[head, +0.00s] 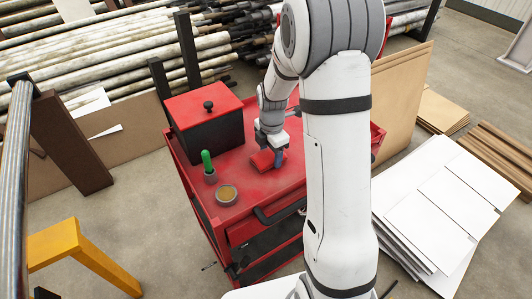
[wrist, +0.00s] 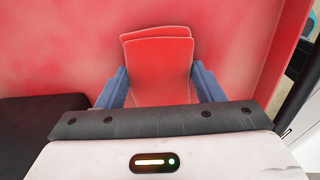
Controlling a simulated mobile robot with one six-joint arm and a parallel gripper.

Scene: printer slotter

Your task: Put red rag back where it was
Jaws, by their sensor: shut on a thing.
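The red rag (head: 262,161) is a folded red cloth at the top of the red tool cart (head: 243,189). In the wrist view the rag (wrist: 160,65) sits between the two blue fingers of my gripper (wrist: 155,88), which is shut on it. In the head view my gripper (head: 275,158) is low over the cart top, right of the black box. I cannot tell whether the rag touches the cart surface.
A black box with a red lid (head: 206,122) stands at the back left of the cart. A green-handled tool in a small cup (head: 208,168) and a round tin (head: 227,194) stand at the front left. White sheets (head: 437,210) are stacked on the right.

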